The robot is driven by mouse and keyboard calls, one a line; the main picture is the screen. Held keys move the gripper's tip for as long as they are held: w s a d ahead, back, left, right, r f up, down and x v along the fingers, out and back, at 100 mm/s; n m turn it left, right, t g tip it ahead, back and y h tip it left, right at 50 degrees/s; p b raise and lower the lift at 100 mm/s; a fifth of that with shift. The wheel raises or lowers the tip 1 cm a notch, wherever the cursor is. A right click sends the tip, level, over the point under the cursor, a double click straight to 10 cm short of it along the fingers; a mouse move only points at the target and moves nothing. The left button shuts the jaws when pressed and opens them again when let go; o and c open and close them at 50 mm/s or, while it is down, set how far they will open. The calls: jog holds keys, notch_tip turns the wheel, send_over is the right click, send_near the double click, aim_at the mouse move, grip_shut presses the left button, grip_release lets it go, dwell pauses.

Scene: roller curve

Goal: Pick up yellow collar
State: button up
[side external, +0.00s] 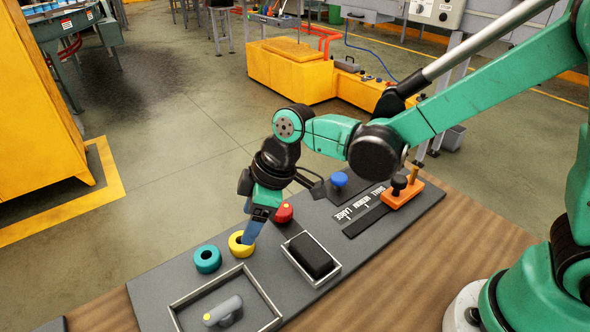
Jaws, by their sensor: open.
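The yellow collar (236,246) is a thick ring lying on the dark grey board, in the side external view. My gripper (250,232) points down at the collar from above, with its blue fingers at the collar's right part. The jaws are open. The fingers cover part of the ring, and I cannot tell whether they touch it.
A teal ring (207,259) lies just left of the collar. A red knob (284,212) and a black block in a tray (291,241) are to the right. A framed tray (181,306) holds a grey handle piece (222,311). A blue knob (339,179) and an orange block (402,194) stand farther back.

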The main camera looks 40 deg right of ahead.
jog(key=shift+x, duration=2.45)
grip_shut()
jog(key=shift+r, duration=0.1)
